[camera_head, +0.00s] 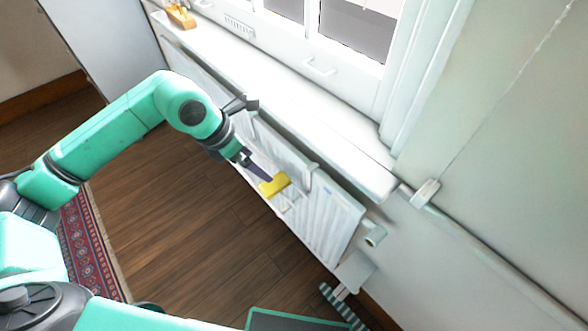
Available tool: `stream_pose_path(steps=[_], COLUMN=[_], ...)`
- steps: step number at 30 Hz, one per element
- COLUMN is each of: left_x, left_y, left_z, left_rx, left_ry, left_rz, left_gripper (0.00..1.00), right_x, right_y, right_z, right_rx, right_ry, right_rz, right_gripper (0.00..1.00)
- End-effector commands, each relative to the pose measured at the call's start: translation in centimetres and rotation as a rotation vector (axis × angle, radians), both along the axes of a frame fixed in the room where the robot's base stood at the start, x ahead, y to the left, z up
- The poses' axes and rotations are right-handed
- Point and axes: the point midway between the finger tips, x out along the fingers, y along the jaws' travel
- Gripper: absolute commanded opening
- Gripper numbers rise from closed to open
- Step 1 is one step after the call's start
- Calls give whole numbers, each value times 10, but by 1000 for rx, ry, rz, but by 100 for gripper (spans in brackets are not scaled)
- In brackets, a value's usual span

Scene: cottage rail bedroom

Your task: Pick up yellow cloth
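The yellow cloth (275,186) is a small piece in front of the white radiator below the window. My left gripper (262,175) reaches in from the left, and its dark fingers point down and right to the cloth. The fingertips meet or overlap the cloth's upper left edge in this view. The fingers look close together, but I cannot tell whether the cloth is between them. My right gripper is not in view.
The white radiator (328,222) and the windowsill (300,103) run diagonally beside my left arm. A wooden object (181,16) sits on the sill's far end. A striped item (343,307) is at the bottom. Wooden floor (190,215) lies open near a red patterned rug (88,245).

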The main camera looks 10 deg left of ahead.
Motion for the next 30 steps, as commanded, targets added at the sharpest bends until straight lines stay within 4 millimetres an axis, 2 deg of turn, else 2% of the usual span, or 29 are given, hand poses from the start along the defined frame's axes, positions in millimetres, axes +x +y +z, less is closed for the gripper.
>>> stream_pose_path(steps=[2,5,9,11,14,20,24,30], left_x=[-1,3,13,16,21,29,35,36], left_y=[9,5,-6,-9,-13,-17,-22,-23], left_z=[-5,-19,-54,-67,-82,-112,-134,-137], left_rx=[62,64,59,59,59,57,57,57], left_ry=[-16,-12,-11,-10,-13,-11,-13,-16], left_rz=[-10,-12,-9,-11,-11,-9,-9,-9], left_gripper=[100,100,100,100,100,100,100,100], right_x=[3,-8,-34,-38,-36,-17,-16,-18], right_y=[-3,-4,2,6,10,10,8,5], right_z=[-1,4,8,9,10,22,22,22], right_rx=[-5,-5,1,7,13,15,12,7], right_ry=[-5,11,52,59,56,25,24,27], right_rz=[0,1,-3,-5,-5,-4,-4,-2], right_gripper=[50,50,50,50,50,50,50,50])
